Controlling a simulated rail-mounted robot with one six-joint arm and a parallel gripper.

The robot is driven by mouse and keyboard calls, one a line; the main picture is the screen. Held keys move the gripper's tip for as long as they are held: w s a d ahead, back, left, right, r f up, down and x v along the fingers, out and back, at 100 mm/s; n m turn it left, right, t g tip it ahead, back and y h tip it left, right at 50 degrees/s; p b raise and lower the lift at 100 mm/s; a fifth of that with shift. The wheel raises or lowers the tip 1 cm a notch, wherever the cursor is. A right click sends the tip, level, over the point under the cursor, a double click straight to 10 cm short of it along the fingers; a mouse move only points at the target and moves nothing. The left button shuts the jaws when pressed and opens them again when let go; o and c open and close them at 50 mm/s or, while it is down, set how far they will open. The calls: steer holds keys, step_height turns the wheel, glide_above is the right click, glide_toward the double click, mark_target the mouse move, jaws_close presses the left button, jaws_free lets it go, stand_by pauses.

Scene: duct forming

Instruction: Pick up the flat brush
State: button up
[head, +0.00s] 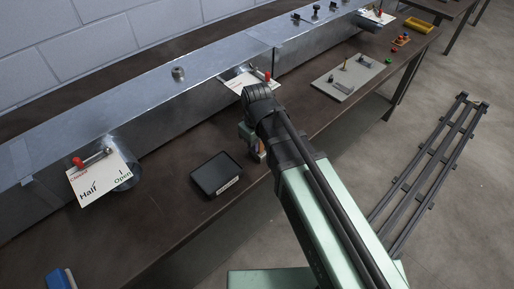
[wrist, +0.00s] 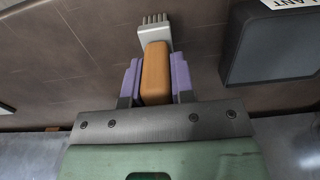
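In the wrist view the flat brush (wrist: 155,70) has an orange-brown handle and a pale grey head with several short prongs or bristle tufts at its far end. My gripper (wrist: 155,80) has its two purple finger pads on either side of the handle. Both pads appear to touch it, so the gripper looks shut on the handle. In the head view my gripper (head: 252,142) is low over the brown bench, partly hidden by my wrist. Only a bit of orange shows there. I cannot tell whether the brush is clear of the bench top.
A black tray (head: 216,175) with a white label lies just left of my gripper; it shows at upper right in the wrist view (wrist: 270,48). A metal duct (head: 150,110) runs along the bench's back. A grey plate (head: 347,78) with small parts lies farther right. A white "Half/Open" card (head: 98,180) sits left.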

jaws_close()
step_height(320, 180, up, 18)
steer(key=p, duration=1.8)
